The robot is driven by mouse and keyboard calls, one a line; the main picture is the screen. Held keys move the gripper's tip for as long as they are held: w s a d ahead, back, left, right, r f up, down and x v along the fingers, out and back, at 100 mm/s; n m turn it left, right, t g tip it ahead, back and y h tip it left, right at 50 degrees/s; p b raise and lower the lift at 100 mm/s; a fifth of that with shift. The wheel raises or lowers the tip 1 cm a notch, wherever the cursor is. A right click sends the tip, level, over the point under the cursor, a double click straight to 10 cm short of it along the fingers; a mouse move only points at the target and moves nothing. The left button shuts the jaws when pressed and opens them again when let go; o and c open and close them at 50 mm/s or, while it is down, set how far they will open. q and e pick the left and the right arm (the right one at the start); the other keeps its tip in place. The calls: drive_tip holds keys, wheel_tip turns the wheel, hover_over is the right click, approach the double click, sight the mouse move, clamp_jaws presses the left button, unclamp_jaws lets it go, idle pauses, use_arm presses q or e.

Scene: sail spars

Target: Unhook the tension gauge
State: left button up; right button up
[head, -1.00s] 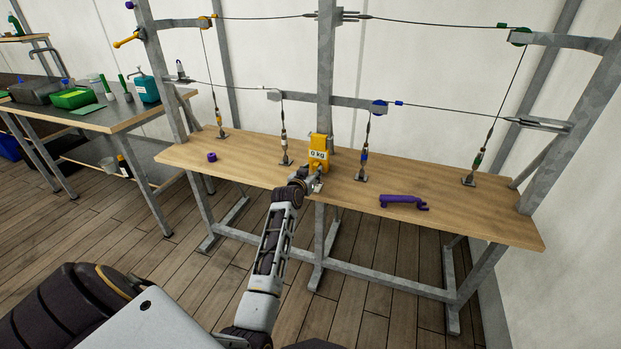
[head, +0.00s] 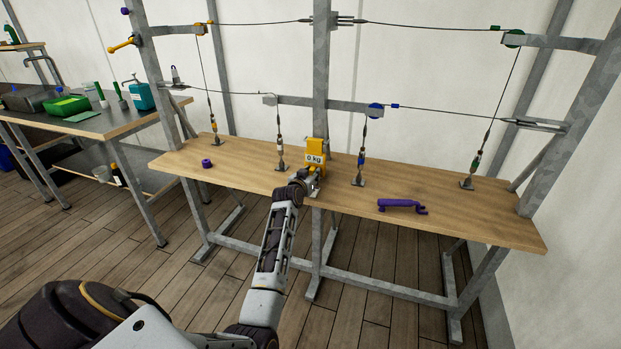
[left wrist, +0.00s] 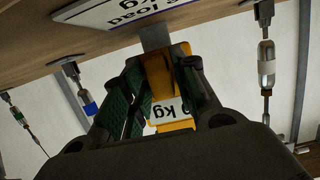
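The tension gauge (head: 316,157) is a yellow block with a white display reading "0 kg", upright by the central grey post above the bench. In the left wrist view the gauge (left wrist: 165,75) appears upside down between my left gripper's fingers. My left gripper (head: 311,183) is just in front of and below the gauge in the head view. In the left wrist view its green-padded fingers (left wrist: 163,92) flank the gauge. I cannot tell whether both pads touch it. The gauge's hook and attachment are hidden. My right gripper is not in view.
A wooden bench (head: 240,168) carries the steel frame with taut wires. Turnbuckles stand left (head: 280,150) and right (head: 361,160) of the gauge. A purple handle-like tool (head: 400,205) and a purple ring (head: 206,163) lie on the bench. A white sign (left wrist: 125,12) shows in the wrist view.

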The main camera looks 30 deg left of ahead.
sight(314, 164)
use_arm(q)
drive_tip(key=shift+r, duration=0.1)
clamp_jaws()
drive_tip(key=shift+r+p, duration=1.75)
drive_tip(key=shift+p, duration=0.25)
idle(1.3)
drive_tip(key=shift+f+p+v, duration=0.2)
drive_tip(key=shift+p+v, duration=0.6)
drive_tip(key=shift+v, duration=0.05)
drive_tip(key=shift+f+p+v, duration=0.2)
drive_tip(key=shift+p+v, duration=0.6)
drive_tip(key=shift+v, duration=0.1)
idle(0.9)
drive_tip(key=shift+s, duration=0.25)
drive_tip(key=shift+p+v, duration=2.1)
drive_tip(key=shift+v, duration=0.3)
drive_tip(key=shift+f, duration=0.1)
